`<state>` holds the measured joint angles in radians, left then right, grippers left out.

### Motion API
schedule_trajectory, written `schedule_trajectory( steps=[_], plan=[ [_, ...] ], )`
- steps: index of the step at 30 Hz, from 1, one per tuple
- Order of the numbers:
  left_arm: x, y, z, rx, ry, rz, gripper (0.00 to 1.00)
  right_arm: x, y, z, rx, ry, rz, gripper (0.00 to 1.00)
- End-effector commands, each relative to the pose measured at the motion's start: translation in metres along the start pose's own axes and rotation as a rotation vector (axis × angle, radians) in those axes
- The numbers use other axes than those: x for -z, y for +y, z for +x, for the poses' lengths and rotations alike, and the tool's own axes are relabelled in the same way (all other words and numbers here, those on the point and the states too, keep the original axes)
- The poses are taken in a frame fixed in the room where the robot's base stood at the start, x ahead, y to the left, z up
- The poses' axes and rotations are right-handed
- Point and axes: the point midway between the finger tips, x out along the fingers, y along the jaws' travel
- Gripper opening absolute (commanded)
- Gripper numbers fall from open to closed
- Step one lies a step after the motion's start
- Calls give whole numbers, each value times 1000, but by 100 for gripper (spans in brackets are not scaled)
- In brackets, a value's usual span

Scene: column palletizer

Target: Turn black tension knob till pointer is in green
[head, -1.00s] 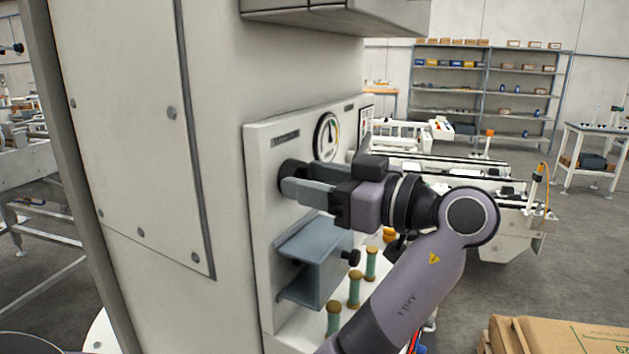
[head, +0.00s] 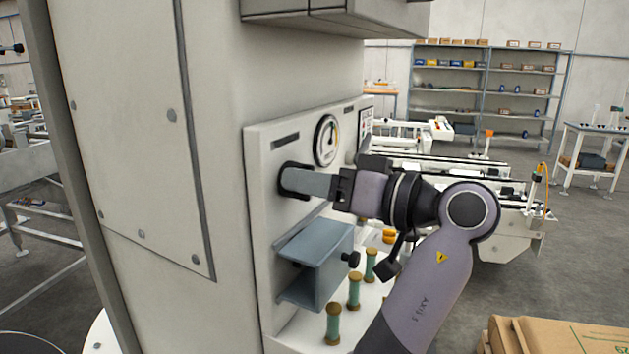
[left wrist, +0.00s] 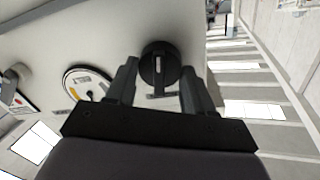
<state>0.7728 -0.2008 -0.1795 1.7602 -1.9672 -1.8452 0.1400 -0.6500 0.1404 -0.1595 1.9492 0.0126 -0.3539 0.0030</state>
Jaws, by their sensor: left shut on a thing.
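The black tension knob (head: 283,178) is on the pale panel, mostly hidden behind my left gripper (head: 303,181). The left gripper is shut on the knob, its fingers rolled so that one broad side faces the head camera. In the left wrist view the round knob (left wrist: 160,64) with a light line on its face sits between the two fingers. The round gauge (head: 326,140) is above and right of the knob; it also shows in the left wrist view (left wrist: 88,83). Green and yellow show on its dial, but the exact pointer position is too small to read. My right gripper is out of view.
A blue-grey bracket (head: 318,255) juts out of the panel below the gripper. Several green spools with brown ends (head: 354,291) stand on the white ledge below. A conveyor (head: 480,178) lies behind my arm. A cardboard box (head: 560,335) is at lower right.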

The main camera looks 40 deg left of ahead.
Motion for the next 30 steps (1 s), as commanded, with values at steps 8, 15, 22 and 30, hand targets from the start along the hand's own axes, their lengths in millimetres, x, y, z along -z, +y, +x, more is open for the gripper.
schedule_trajectory(
  steps=[8, 15, 22, 30],
  plan=[
    [0, 0, 0, -2, 0, 5, 22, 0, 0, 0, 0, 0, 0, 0],
    [0, 0, 0, -2, 0, 4, 78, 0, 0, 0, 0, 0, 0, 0],
    [0, 0, 0, -1, 0, 3, 78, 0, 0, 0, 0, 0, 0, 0],
    [1, 2, 3, -1, 0, 3, 78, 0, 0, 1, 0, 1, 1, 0]
  ],
)
